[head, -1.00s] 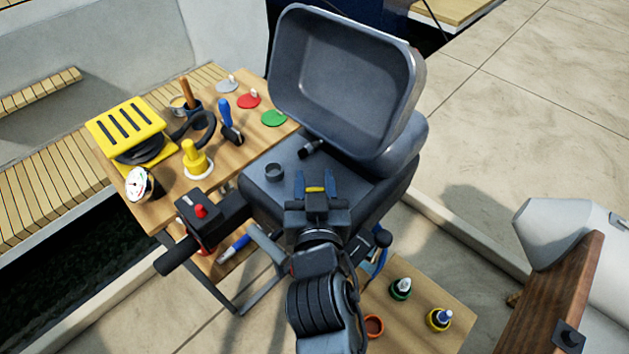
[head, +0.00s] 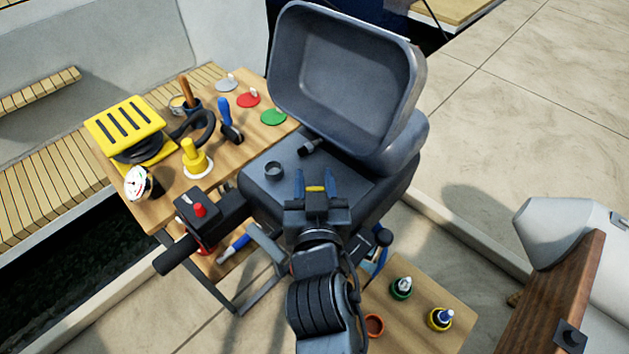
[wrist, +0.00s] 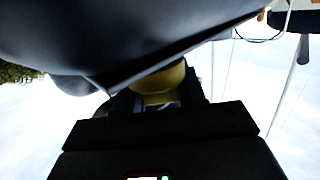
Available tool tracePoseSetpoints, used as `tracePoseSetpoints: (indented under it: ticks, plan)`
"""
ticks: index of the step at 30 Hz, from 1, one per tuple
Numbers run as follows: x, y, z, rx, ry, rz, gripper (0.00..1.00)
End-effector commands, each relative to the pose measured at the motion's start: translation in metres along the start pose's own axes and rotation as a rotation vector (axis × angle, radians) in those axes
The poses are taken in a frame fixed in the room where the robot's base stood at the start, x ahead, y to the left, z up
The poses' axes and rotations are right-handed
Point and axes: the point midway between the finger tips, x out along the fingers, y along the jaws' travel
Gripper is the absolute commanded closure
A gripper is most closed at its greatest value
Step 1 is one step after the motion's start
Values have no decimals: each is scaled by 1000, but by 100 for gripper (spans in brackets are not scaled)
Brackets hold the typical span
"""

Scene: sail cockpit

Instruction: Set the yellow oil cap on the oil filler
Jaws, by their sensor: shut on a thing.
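My gripper (head: 316,186) is shut on the yellow oil cap (head: 316,189), which shows as a small yellow band between its blue fingertips. In the wrist view the yellow cap (wrist: 160,84) sits between the dark fingers, partly hidden by a large dark surface close to the camera. The gripper is over the near part of the grey engine (head: 257,188). A short, open, dark ring-shaped neck (head: 273,170), which looks like the oil filler, stands up from the engine top to the left of the gripper. The gap between cap and engine is hard to judge.
The raised engine cowl (head: 345,75) stands behind the gripper. A small dark fitting (head: 310,146) lies between cowl and neck. The left wooden table (head: 232,163) is crowded with tools and coloured discs. Bottles stand on a low table (head: 405,318) at right. A tiller with a red button (head: 199,210) juts left.

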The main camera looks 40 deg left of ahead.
Motion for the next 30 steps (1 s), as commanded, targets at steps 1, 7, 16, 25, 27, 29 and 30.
tracePoseSetpoints:
  ticks: [1,7,16,25,27,29,30]
  plan:
    - [0,0,0,0,0,0,89]
    - [0,0,1,0,0,0,89]
    - [1,0,7,0,0,0,89]
    - [2,0,12,0,0,0,89]
    - [2,0,13,0,0,0,89]
    - [2,0,14,0,0,0,89]
    - [2,0,13,0,0,0,58]
